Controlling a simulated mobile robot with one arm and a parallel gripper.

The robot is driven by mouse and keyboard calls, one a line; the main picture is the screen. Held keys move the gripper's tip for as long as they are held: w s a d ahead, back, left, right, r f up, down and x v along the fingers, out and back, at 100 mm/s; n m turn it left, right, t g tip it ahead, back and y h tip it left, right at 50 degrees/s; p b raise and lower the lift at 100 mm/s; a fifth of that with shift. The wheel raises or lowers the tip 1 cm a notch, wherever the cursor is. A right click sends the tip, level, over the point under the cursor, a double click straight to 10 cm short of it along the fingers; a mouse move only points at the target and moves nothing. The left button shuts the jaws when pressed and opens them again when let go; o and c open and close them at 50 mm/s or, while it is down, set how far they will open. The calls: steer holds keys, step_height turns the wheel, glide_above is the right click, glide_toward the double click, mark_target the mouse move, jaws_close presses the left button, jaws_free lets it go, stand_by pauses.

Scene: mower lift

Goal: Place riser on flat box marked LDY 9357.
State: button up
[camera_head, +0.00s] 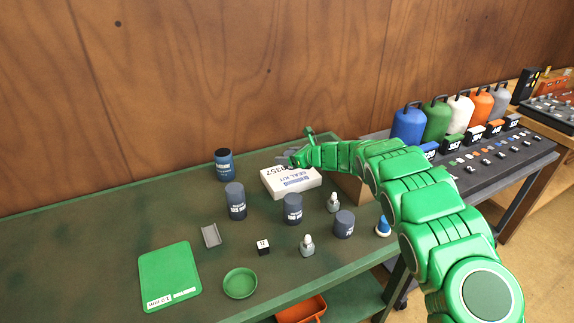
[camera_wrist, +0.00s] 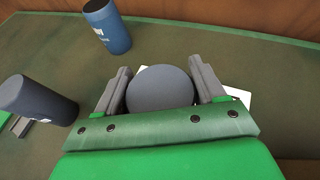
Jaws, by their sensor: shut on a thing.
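A white flat box (camera_head: 291,182) lies near the back of the green table, with "SEAL KIT" and "9357" readable; the letters LDY cannot be made out. My gripper (camera_head: 288,156) is over the box's back edge. In the wrist view my gripper (camera_wrist: 160,92) is shut on a dark grey round-topped thing (camera_wrist: 160,88), held between both fingers. White box parts (camera_wrist: 236,98) show beside the fingers. Whether the held thing touches the box is hidden. No label shows on it, so I cannot tell that it is the riser.
A blue can (camera_head: 224,164) stands left of the box. Dark grey cylinders (camera_head: 236,202) (camera_head: 293,210) (camera_head: 344,224) and small bottles stand in front. A grey bracket (camera_head: 211,236), a green mat (camera_head: 170,277) and a green dish (camera_head: 240,284) lie nearer. Coloured jugs (camera_head: 408,125) stand right.

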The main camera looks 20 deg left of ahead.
mark_target(287, 172)
steer(key=shift+w+a+f, duration=0.3)
steer(key=shift+w+f, duration=0.25)
steer(key=shift+w+a+f, duration=0.1)
steer(key=shift+w+f, duration=0.05)
steer(key=shift+f, duration=0.15)
steer(key=shift+w+f, duration=0.1)
steer(key=shift+f, duration=1.5)
steer(key=shift+f, duration=0.1)
steer(key=o, duration=1.1)
steer(key=shift+o, duration=0.2)
steer(key=v, duration=1.2)
